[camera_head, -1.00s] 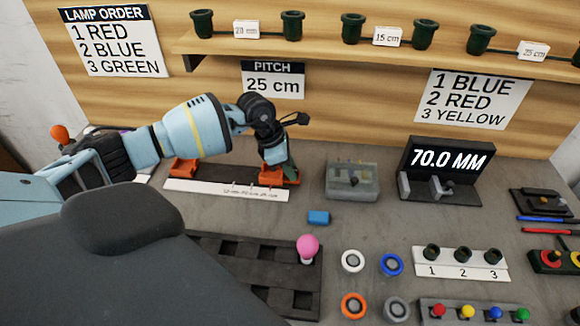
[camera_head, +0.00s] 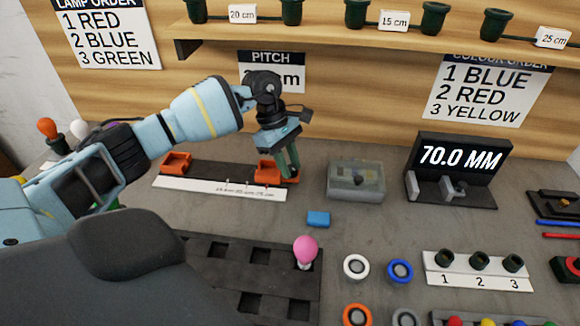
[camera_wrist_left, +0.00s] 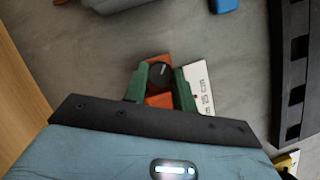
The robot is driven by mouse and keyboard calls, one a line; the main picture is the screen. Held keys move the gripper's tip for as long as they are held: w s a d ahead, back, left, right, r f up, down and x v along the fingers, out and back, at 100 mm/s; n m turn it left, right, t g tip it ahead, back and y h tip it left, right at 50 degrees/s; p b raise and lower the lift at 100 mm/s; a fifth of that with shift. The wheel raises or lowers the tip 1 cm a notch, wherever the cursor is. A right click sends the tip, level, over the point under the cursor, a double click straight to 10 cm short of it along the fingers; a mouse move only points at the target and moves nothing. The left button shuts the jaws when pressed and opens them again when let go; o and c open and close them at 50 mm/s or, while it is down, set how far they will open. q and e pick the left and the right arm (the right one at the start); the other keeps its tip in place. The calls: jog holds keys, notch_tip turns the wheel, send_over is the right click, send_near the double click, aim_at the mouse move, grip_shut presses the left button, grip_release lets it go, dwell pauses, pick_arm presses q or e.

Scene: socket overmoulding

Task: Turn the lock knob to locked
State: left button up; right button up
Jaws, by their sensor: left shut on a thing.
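The lock knob (camera_wrist_left: 159,69) is a dark round knob with a pale mark, on top of an orange block (camera_wrist_left: 160,100) in the left wrist view. My left gripper (camera_head: 288,174) has its green fingers pointing down at the right-hand orange block (camera_head: 266,170). In the wrist view its fingers (camera_wrist_left: 160,78) stand on both sides of the knob and are shut on it. In the head view the knob is hidden by the fingers. The block sits at the right end of a dark rail with a white scale strip (camera_head: 215,188). My right gripper is not in view.
Another orange block (camera_head: 176,162) stands at the rail's left end. A grey fixture (camera_head: 355,181) is to the right, beside the 70.0 MM display (camera_head: 458,158). A blue block (camera_head: 318,218) lies in front. The black tray (camera_head: 225,262) holds a pink lamp (camera_head: 305,251).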

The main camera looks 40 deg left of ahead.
pick_arm(q)
jog(key=shift+r+m+b, duration=0.1)
jog(key=shift+m+b, duration=0.2)
jog(key=shift+m, duration=0.3)
jog(key=o, duration=0.9)
jog(key=shift+g, duration=0.3)
jog(key=shift+o, duration=0.5)
